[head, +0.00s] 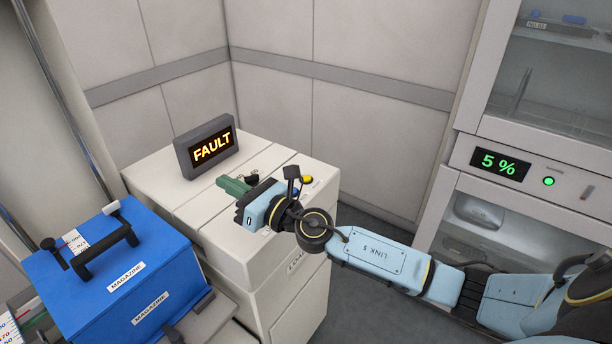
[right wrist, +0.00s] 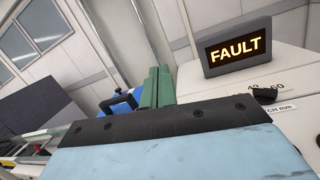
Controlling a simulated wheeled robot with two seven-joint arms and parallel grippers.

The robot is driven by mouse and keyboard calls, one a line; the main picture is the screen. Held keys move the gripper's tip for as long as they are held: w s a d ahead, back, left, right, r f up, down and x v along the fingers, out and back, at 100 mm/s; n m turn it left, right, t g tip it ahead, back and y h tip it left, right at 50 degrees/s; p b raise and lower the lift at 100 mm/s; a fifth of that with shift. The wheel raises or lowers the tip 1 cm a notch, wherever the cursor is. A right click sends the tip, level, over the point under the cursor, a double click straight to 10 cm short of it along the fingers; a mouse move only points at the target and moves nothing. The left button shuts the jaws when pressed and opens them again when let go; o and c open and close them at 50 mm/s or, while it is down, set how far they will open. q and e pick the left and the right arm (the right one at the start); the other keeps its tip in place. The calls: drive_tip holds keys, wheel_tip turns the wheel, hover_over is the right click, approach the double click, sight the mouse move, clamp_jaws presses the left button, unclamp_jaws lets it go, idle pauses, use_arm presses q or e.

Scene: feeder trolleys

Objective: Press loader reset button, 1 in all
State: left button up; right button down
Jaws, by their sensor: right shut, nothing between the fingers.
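The loader (head: 217,227) is a white cabinet with a dark display (head: 212,146) on top reading FAULT in amber; the display also shows in the right wrist view (right wrist: 238,45). A small yellow round part (head: 306,180) shows on the cabinet top, just beyond my right wrist, with a bit of blue close by. I cannot tell which part is the reset button. My right gripper (head: 232,185) is over the cabinet top, its green fingers shut and empty, pointing left. The fingers also show in the right wrist view (right wrist: 157,87). My left gripper is not in view.
A black knob (right wrist: 265,95) with a number scale sits below the display. A blue magazine box (head: 120,265) with a black handle stands left of the cabinet. At right is a white cabinet with a green 5 % readout (head: 499,165). Walls close in behind the loader.

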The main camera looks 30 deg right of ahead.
drive_tip(key=w+d+n+g+h, duration=0.4)
drive_tip(key=d+n+h, duration=0.1)
drive_tip(key=d+n, duration=0.6)
drive_tip(key=w+d+f+n+g+h+p, duration=0.1)
drive_tip(key=w+d+n+g+h, duration=0.3)
drive_tip(key=d+n, duration=0.7)
drive_tip(key=shift+w+d+f+n+h, duration=0.25)
drive_tip(key=shift+d+n+h, duration=0.2)
drive_tip(key=shift+d, duration=0.5)
drive_tip(key=shift+a, duration=0.1)
drive_tip(key=b, duration=0.5)
hover_over(308, 180)
wheel_tip(308, 180, down, 8)
drive_tip(key=shift+r, duration=0.1)
drive_tip(key=shift+f+b, duration=0.4)
drive_tip(key=shift+f, duration=0.1)
